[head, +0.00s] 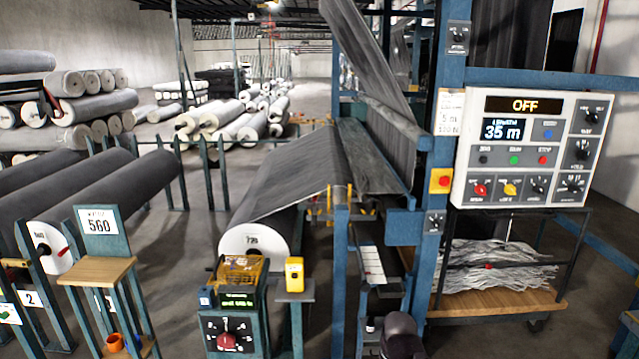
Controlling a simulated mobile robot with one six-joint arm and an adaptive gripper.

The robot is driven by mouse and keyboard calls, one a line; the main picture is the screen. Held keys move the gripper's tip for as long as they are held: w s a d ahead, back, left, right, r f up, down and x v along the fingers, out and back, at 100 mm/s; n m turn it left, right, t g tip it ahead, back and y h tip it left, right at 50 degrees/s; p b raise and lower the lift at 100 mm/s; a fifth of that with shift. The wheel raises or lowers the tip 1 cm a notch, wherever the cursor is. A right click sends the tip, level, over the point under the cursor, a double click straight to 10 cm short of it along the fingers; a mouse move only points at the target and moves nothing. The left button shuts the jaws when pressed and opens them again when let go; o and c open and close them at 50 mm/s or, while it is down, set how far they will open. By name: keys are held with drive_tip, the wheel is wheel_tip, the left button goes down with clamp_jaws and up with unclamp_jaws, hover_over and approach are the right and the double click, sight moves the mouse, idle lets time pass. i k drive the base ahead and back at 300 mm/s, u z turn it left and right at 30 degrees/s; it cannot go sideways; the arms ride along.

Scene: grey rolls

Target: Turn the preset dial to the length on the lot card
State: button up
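A black square dial plate with white marks and a red knob (228,341) is on the front of a low stand at the bottom centre. Its marks are too small to read surely. A white card reading 560 (99,222) stands on a small wooden-topped stand at left. Another white card (449,112) on the blue post seems to read 5 m and 120 N. The control panel (472,150) at right shows OFF and 35 m, with several knobs and buttons. Which dial is the preset dial is not clear.
A grey roll (262,238) feeds fabric into the blue machine frame (340,260). A yellow device (294,274) stands beside the dial stand. A dark rounded shape (402,338) is at the bottom edge. Several rolls lie at left. Open floor shows between the stands.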

sight(572, 189)
drive_tip(key=z, duration=1.25)
